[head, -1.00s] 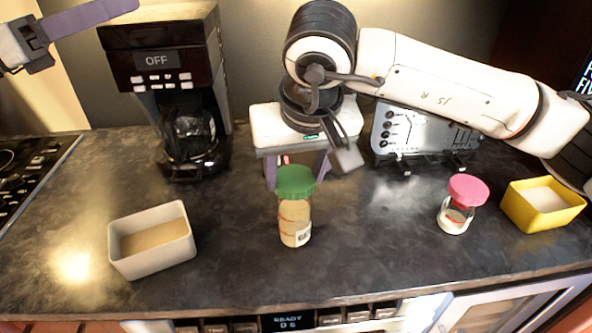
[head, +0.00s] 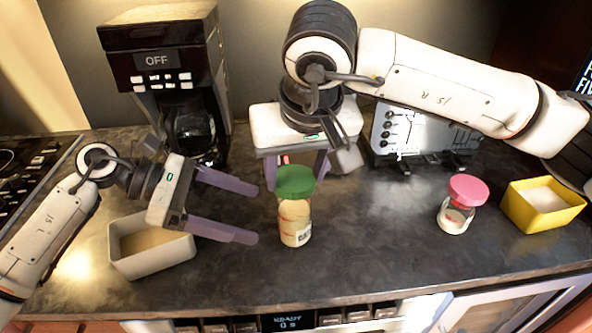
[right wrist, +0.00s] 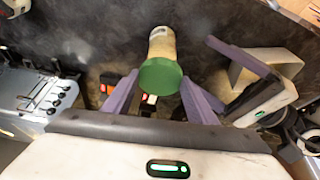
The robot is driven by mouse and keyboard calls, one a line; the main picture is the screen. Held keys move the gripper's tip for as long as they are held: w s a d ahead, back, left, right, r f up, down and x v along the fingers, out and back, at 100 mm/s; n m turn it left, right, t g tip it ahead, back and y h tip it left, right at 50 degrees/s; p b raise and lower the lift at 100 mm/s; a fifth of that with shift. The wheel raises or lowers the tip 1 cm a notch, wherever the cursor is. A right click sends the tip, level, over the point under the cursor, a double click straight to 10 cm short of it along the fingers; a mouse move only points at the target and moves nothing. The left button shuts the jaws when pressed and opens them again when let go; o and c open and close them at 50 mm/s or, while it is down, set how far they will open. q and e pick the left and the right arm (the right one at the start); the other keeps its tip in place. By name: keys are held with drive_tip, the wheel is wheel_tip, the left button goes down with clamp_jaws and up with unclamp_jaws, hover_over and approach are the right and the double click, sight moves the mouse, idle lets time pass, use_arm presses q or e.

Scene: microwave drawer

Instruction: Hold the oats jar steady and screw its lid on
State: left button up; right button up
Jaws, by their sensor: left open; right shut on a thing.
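The oats jar (head: 294,222) stands upright on the dark counter, clear with pale contents and a white label. The green lid (head: 295,181) sits on its top; I cannot tell whether it is screwed on. My right gripper (head: 295,176) reaches in from behind and is shut on the lid. In the right wrist view the lid (right wrist: 160,76) lies between the purple fingertips, with the jar (right wrist: 162,43) beyond it. My left gripper (head: 257,214) is open and empty, low over the counter just left of the jar, its fingers pointing toward it, apart from it.
A beige bin (head: 122,262) stands left, under my left wrist. A coffee maker (head: 165,75) stands behind it. A small jar with a pink lid (head: 468,189) and a yellow bin (head: 543,205) stand right. The counter between the jars is clear.

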sight(289, 224)
use_arm(q)
drive_tip(key=x, duration=1)
drive_tip(key=c, duration=1.2)
